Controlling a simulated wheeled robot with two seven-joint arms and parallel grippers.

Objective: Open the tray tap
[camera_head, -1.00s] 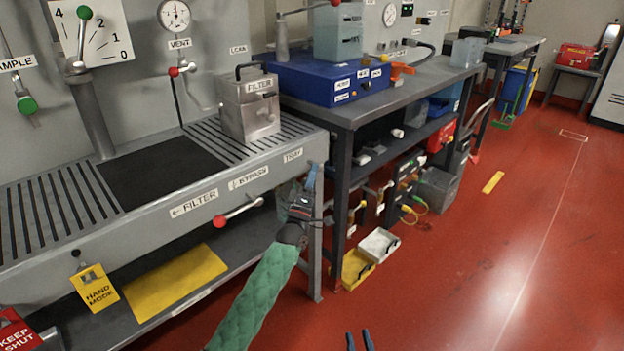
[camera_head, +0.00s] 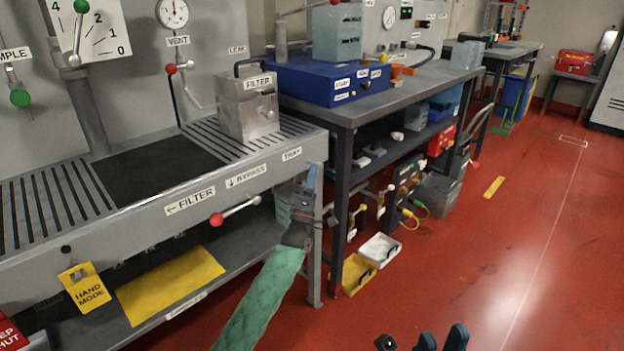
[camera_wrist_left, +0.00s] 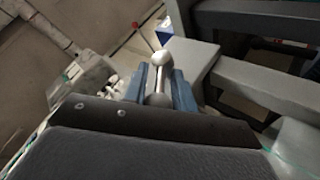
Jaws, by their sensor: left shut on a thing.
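The TRAY label (camera_head: 292,154) is on the right end of the grey bench front. My left gripper (camera_head: 311,180) is just below it, at the bench's right leg, and its wrist hides most of the tap there. In the left wrist view, the blue fingers of my left gripper (camera_wrist_left: 163,90) are shut on a pale metal handle with a rounded end, the tray tap (camera_wrist_left: 160,62). How far the tap is turned cannot be told. My right gripper (camera_head: 441,338) shows only its blue fingertips at the bottom edge; they are apart with nothing between them.
A red-knobbed lever (camera_head: 236,210) sticks out left of my left gripper, under the BYPASS label. The filter box (camera_head: 248,103) stands on the bench. A dark-legged table (camera_head: 343,210) is close on the right. White and yellow bins (camera_head: 379,249) lie on the floor.

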